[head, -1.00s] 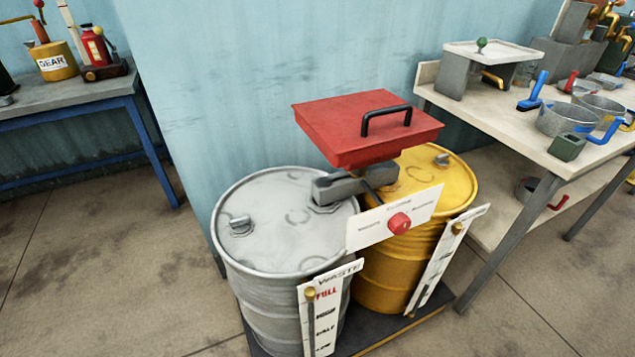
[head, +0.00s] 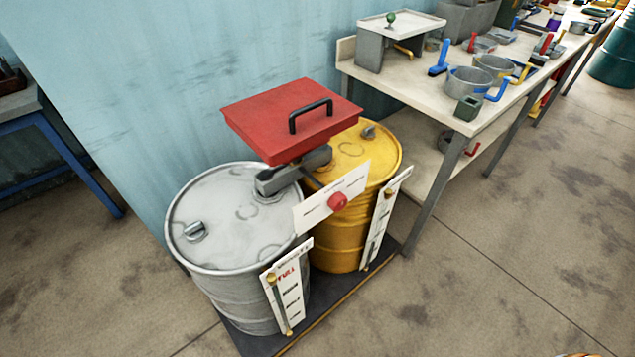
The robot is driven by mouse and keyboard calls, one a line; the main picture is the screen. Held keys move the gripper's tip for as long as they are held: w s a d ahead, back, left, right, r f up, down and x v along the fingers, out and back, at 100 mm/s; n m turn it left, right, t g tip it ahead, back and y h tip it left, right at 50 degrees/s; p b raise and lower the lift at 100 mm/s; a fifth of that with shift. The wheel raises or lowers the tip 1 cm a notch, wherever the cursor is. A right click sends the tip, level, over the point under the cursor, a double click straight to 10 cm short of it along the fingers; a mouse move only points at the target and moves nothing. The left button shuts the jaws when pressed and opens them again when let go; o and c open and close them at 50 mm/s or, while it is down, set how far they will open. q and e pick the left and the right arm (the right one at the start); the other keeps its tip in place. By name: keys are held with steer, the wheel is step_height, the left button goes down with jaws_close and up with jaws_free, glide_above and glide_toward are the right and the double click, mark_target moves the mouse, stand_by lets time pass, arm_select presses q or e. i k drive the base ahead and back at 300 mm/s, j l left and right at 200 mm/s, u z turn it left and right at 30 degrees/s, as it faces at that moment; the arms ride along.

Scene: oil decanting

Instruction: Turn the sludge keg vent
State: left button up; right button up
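Two kegs stand side by side on a dark low platform. The silver keg (head: 222,222) has a gauge board with red lettering on its front and a small metal vent fitting (head: 195,232) on its lid at the left. The yellow keg (head: 340,237) has its own gauge board and a small metal fitting (head: 369,131) on top. Which keg is the sludge keg cannot be read clearly. A red lidded box (head: 283,118) with a black handle sits above both kegs, with a white plate and red knob (head: 337,201) in front. Neither gripper is clearly visible.
A long workbench (head: 425,107) with pots, brushes and a small stand runs along the wall at right. A blue-framed table (head: 60,150) stands at left. The floor (head: 480,270) in front and to the right is clear.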

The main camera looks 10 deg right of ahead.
mark_target(367, 132)
steer(key=i+l+u, duration=0.3)
steer(key=l, duration=2)
steer(key=k+l+u, duration=0.15)
steer(key=l+u, duration=0.2)
steer(key=l, duration=1.95)
